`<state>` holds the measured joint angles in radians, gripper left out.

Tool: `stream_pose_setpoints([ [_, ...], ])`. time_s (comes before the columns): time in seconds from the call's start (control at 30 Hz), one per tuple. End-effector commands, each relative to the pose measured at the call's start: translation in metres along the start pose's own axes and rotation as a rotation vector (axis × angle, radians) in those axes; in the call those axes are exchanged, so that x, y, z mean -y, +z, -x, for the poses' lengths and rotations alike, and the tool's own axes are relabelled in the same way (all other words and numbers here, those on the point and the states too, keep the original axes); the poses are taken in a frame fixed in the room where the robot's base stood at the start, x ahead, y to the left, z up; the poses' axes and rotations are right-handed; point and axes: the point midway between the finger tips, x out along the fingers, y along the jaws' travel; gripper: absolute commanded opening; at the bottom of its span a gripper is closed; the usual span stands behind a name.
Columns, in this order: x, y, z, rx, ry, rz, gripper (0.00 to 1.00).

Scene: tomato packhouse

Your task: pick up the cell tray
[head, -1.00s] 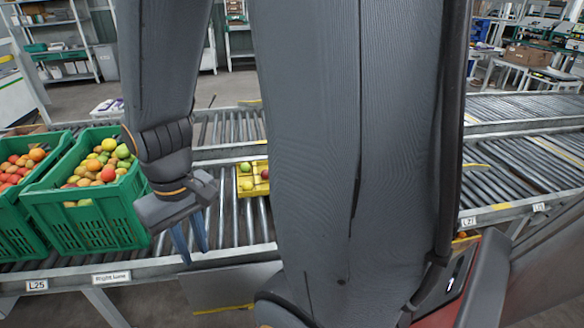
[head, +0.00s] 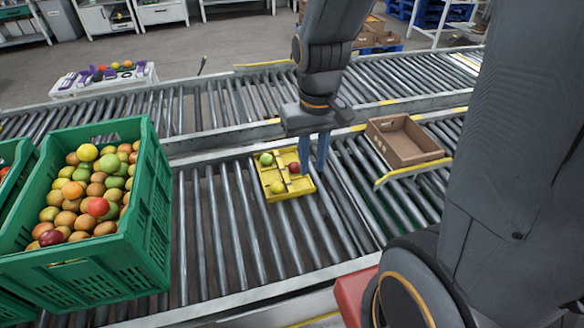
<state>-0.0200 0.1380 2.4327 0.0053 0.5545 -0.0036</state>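The yellow cell tray (head: 272,195) lies flat on the near roller conveyor, in the middle of the head view. No thing shows between the fingertips.
A green crate (head: 150,235) full of mixed fruit stands on the rollers to the left, with another at the left edge. An empty brown cardboard box (head: 408,158) sits to the right beside a yellow guide rail (head: 412,171). Bare rollers (head: 215,235) lie between crate and tray.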

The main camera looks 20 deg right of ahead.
Motion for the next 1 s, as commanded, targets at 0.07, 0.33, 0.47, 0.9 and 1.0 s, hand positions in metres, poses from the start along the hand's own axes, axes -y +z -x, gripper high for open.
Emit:
stream_pose_setpoints([
  [0.07, -0.003, -0.031, -0.009, 0.006, 0.0, -0.006, 0.2],
  [0.33, -0.014, -0.135, -0.059, 0.011, 0.001, -0.02, 0.2],
  [0.47, -0.014, -0.178, -0.093, 0.013, 0.002, -0.017, 0.2],
  [0.9, -0.014, -0.265, -0.212, 0.017, 0.003, -0.007, 0.2],
  [1.0, -0.014, -0.271, -0.224, 0.017, 0.003, -0.007, 0.2],
])
